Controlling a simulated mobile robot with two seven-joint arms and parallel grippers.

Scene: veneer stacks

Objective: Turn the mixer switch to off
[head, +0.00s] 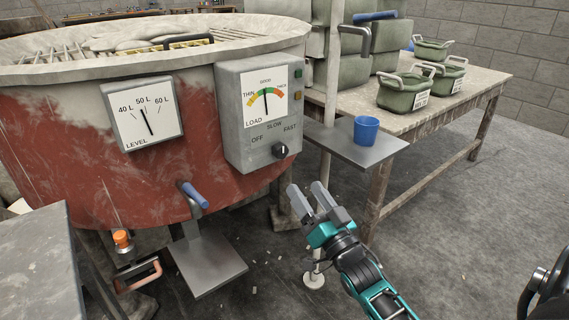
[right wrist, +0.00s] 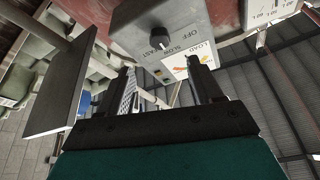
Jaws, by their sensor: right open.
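The mixer switch is a round black knob (head: 280,150) low on the grey control box (head: 232,130), with OFF, SLOW and FAST printed around it. Its white mark looks roughly upright in the head view; I cannot tell exactly which label it meets. My right gripper (head: 306,190) is open and empty, below and a little right of the box, apart from the knob. In the right wrist view the knob (right wrist: 160,40) shows beyond and between the open fingertips (right wrist: 161,68). My left gripper is not in view.
A small grey shelf (head: 355,148) with a blue cup (head: 366,130) stands right of the box, beside a thin upright pole (head: 329,110). The red mixer drum (head: 70,150) carries a level gauge (head: 145,113). A blue-handled lever (head: 193,195) and a metal chute (head: 207,262) sit below.

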